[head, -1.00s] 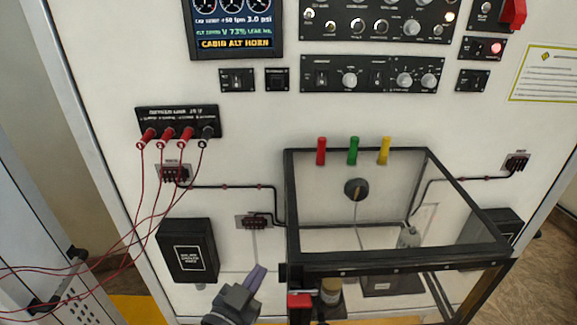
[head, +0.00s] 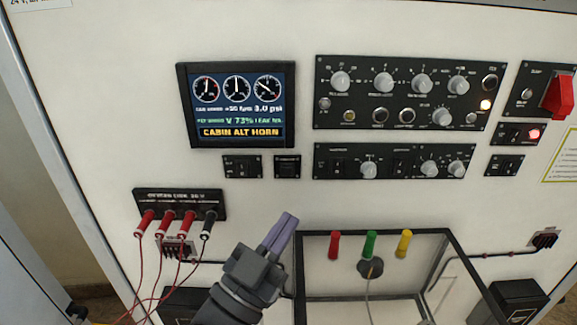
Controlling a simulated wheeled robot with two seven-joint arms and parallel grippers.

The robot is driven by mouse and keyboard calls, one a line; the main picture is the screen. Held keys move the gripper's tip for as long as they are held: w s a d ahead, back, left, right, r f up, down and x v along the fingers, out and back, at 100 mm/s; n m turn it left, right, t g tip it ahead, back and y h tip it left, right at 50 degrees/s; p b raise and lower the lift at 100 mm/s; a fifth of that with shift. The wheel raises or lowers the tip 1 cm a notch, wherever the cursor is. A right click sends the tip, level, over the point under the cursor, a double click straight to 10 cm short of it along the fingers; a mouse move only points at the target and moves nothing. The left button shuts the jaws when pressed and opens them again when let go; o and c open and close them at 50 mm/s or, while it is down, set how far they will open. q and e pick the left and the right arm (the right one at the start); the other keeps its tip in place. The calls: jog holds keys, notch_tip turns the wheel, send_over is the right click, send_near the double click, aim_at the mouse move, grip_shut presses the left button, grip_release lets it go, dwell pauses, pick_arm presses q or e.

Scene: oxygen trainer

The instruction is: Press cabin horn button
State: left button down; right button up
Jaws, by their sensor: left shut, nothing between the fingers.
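The display (head: 237,104) on the white panel reads "CABIN ALT HORN" on its bottom line. Below it sit a small black switch plate (head: 242,167) and a smaller black square module (head: 287,167). Their labels are too small to read, so I cannot tell for certain which control is the cabin horn button. My left gripper (head: 287,220) is shut and empty, with its fingers pointing up and slightly right. In the picture its tips lie below the square module, apart from it. My right gripper is not in view.
A clear-walled box with a black frame (head: 375,233) stands right of my gripper, with red, green and yellow tabs behind its rim. Red and black plugs with wires hang from a socket strip (head: 180,203) at left. Knob panels (head: 410,92) fill the upper right.

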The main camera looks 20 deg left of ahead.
aim_at(287, 171)
pick_arm(q)
jog(key=shift+w+a+b, duration=0.35)
jog(key=shift+w+a, duration=0.05)
jog(key=shift+w, duration=1.05)
jog(key=shift+w+a+b, duration=0.4)
jog(key=shift+w+a, duration=0.05)
jog(key=shift+w, duration=1)
jog(key=shift+w+a+b, duration=0.35)
jog(key=shift+w+a, duration=0.05)
jog(key=shift+w, duration=1.05)
jog(key=shift+w, duration=0.1)
jog(key=shift+w+a, duration=0.15)
jog(key=shift+w, duration=0.15)
jog(key=shift+w+a, duration=0.15)
jog(key=shift+w, duration=0.25)
jog(key=shift+s, duration=0.1)
jog(key=shift+s+d+f, duration=0.1)
jog(key=shift+s+d, duration=0.15)
jog(key=shift+s, duration=0.45)
jog(key=shift+p, duration=0.3)
